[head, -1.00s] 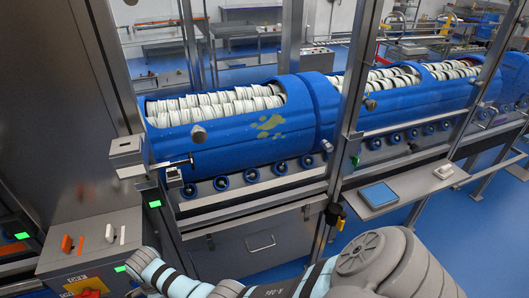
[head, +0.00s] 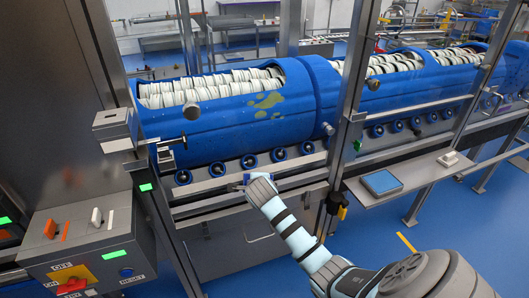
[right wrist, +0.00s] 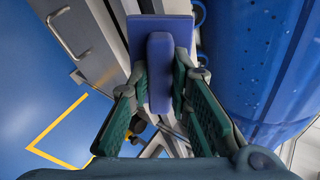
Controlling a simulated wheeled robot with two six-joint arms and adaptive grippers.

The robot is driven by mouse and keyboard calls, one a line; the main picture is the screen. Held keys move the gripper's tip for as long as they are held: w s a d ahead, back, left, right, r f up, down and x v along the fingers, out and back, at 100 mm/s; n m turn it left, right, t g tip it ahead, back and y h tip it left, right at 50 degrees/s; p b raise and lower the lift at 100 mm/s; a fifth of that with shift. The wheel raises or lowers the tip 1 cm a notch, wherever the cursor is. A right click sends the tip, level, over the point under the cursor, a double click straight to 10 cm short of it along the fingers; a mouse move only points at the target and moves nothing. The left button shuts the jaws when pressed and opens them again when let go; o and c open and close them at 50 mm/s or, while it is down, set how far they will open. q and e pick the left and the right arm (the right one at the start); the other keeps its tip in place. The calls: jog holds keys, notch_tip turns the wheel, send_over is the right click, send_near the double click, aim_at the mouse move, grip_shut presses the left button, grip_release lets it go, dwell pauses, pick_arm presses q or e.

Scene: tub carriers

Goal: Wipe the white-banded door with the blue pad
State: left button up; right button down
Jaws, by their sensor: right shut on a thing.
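My right gripper (right wrist: 160,85) is shut on the blue pad (right wrist: 170,28), a flat plate with a raised grip bar between the green fingers. In the head view my right gripper (head: 258,187) is in front of the metal-framed machine front, below the row of blue rollers; the pad is not clear there. A framed front section (head: 345,155) stands before the blue drums; I cannot make out a white band on it. A yellow-green smear (head: 267,101) shows there; I cannot tell whether it is on a clear pane or the drum. My left gripper is not in view.
A control box (head: 85,240) at left has an orange lever, a white lever with a white strip, and knobs. A shelf (head: 415,177) at right holds a blue-topped flat tray (head: 382,182) and a small white block (head: 448,158). Steel posts flank the front. Blue floor is open at lower right.

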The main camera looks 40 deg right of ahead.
jog(key=d+r+t, duration=0.1)
jog(key=r, duration=0.1)
jog(key=d+r+t+h+b, duration=0.1)
jog(key=r, duration=0.2)
jog(key=d+r+t+b, duration=0.1)
jog(key=r, duration=0.1)
jog(key=shift+s+d+r+n+t+h, duration=0.15)
jog(key=shift+s+d+n+t+h, duration=0.05)
jog(key=shift+s+n+t+h, duration=0.1)
jog(key=s+a+r+n+t+y+b, duration=0.1)
jog(key=a+r+t+b, duration=0.15)
jog(key=r, duration=0.35)
jog(key=s+a+r+n+t+y+b, duration=0.1)
jog(key=s+r+n+t, duration=0.15)
jog(key=r, duration=0.25)
jog(key=x, duration=0.6)
jog(key=shift+w+r+m, duration=0.2)
jog(key=shift+w+m, duration=0.15)
jog(key=shift+m, duration=0.1)
jog(key=shift+x, duration=0.9)
